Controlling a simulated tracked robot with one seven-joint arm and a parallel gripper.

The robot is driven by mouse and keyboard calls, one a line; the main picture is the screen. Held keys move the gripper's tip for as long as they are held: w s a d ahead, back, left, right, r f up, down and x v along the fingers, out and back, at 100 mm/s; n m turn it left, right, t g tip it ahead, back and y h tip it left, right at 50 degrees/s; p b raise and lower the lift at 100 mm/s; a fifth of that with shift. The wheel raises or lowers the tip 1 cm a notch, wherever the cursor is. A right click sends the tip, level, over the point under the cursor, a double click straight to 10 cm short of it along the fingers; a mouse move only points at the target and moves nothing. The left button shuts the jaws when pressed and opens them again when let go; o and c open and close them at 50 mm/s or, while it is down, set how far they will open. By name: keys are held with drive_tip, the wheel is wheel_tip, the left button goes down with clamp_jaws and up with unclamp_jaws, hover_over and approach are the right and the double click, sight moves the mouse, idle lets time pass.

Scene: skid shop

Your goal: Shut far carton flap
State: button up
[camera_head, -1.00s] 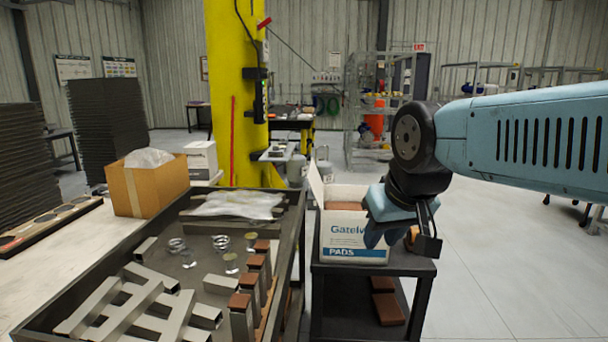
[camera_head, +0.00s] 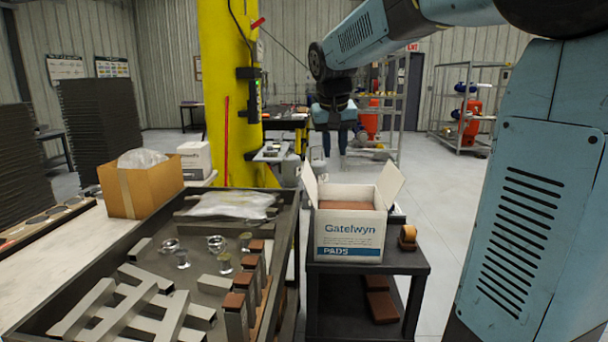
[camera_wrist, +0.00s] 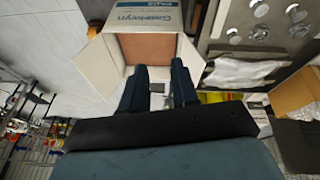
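The white Gatelwyn pads carton (camera_head: 349,234) stands open on a small black cart, with brown pads (camera_head: 340,202) inside. Its left flap (camera_head: 310,184) stands up and its right flap (camera_head: 390,183) leans outward. In the wrist view the carton (camera_wrist: 96,57) appears upside down with a brown pad (camera_wrist: 146,47) showing. I cannot make out the far flap clearly; my fingers cover part of that side in the wrist view. My gripper (camera_head: 336,143) appears above and beyond the carton. Its two fingers (camera_wrist: 159,85) are apart, with no object held between them.

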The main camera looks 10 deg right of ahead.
drive_tip(key=w+a+f+h, duration=0.1)
drive_tip(key=w+a+h, duration=0.15)
drive_tip(key=w, duration=0.95)
drive_tip(key=m+h, duration=0.1)
approach(307, 170)
drive_tip(key=x, duration=1)
drive_tip(key=shift+s+a+f, duration=0.1)
drive_tip(key=shift+s+f, duration=0.15)
drive_tip(key=shift+f, duration=0.1)
clamp_jaws()
drive_tip(key=shift+a, duration=0.1)
